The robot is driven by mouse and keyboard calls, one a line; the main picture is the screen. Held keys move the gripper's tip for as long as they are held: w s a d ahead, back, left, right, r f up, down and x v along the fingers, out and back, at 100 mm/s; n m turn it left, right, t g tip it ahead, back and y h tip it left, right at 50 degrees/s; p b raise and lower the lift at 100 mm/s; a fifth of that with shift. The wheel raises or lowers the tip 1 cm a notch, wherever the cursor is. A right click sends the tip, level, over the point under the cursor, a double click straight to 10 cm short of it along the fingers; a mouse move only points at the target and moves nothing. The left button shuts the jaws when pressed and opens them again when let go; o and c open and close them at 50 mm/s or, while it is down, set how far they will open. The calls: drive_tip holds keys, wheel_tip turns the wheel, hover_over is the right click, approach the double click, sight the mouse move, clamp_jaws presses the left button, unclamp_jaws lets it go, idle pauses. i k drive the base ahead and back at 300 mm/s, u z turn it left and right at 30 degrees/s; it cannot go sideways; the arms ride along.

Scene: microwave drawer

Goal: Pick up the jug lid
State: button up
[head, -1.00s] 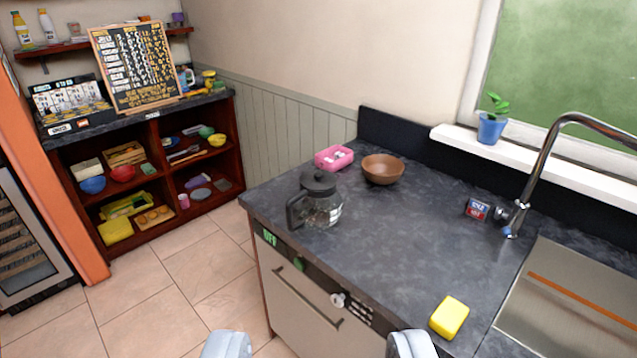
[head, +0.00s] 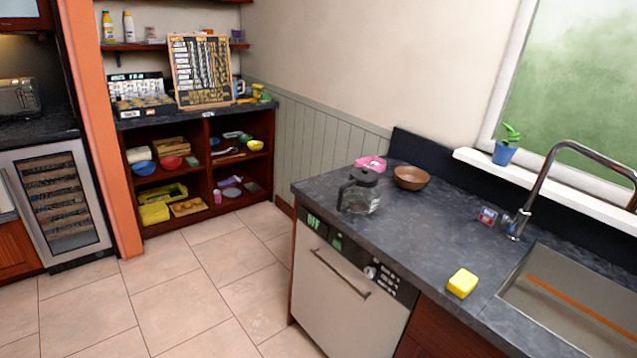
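The glass jug (head: 358,202) stands upright on the dark countertop (head: 430,235), near its left end. Its dark lid (head: 364,174) sits on top of the jug. The jug's black handle is on the left side. My gripper is not in view, so I cannot see its fingers or whether it is open or shut.
A brown bowl (head: 411,178) and a pink container (head: 370,163) stand behind the jug. A yellow sponge (head: 462,283) lies near the counter's front edge, left of the sink (head: 570,300). A dishwasher (head: 340,290) is below the counter. The tiled floor (head: 215,285) at left is clear.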

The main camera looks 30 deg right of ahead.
sight(366, 174)
drive_tip(key=u, duration=0.5)
drive_tip(key=k, duration=0.65)
drive_tip(key=u, duration=0.55)
drive_tip(key=i, duration=1.05)
drive_tip(key=z, duration=0.4)
drive_tip(key=i, duration=1.25)
drive_tip(key=z, duration=1.2)
drive_tip(key=i, duration=0.95)
drive_tip(key=z, duration=0.7)
drive_tip(key=k, duration=0.65)
drive_tip(key=z, duration=0.25)
drive_tip(key=i, duration=0.7)
drive_tip(key=u, duration=0.15)
